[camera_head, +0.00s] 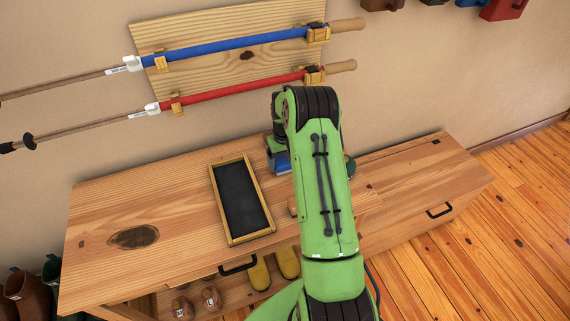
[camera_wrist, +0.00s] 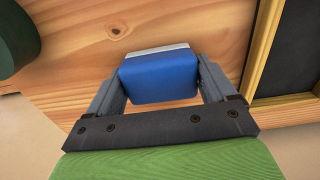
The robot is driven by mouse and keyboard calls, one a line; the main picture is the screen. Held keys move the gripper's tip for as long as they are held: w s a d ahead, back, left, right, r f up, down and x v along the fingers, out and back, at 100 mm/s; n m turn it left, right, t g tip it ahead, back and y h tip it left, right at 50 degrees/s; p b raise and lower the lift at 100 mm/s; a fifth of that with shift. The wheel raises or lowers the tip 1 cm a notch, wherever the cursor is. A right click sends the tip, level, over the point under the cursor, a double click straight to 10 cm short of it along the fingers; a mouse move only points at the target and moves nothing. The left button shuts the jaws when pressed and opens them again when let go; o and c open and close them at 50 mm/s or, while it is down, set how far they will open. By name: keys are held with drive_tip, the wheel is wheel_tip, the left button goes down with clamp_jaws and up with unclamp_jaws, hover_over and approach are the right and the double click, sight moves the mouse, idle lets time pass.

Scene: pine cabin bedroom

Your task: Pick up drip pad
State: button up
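A blue block with a pale strip along one edge (camera_wrist: 158,78) lies between the two fingers of my gripper (camera_wrist: 161,72) in the wrist view. The fingers are spread about as wide as the block, one on each side. I cannot tell whether they press on it or stand just clear. In the head view the blue block (camera_head: 279,162) shows beside my arm at the back of the wooden bench, partly hidden. No label shows whether this block or the dark framed panel is the drip pad.
A dark panel in a wooden frame (camera_head: 241,200) lies on the wooden bench (camera_head: 150,205), left of my arm; its frame (camera_wrist: 262,45) shows in the wrist view. A dark green round thing (camera_wrist: 15,38) stands nearby. Poles hang on the wall board (camera_head: 235,65). The bench's left part is clear.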

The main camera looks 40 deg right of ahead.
drive_tip(key=c, duration=0.4)
drive_tip(key=shift+o, duration=0.2)
wheel_tip(320, 180, up, 10)
drive_tip(key=shift+r+p, duration=0.1)
drive_tip(key=shift+p, duration=0.7)
drive_tip(key=o, duration=0.4)
drive_tip(key=shift+c, duration=1.3)
drive_tip(key=shift+a, duration=0.1)
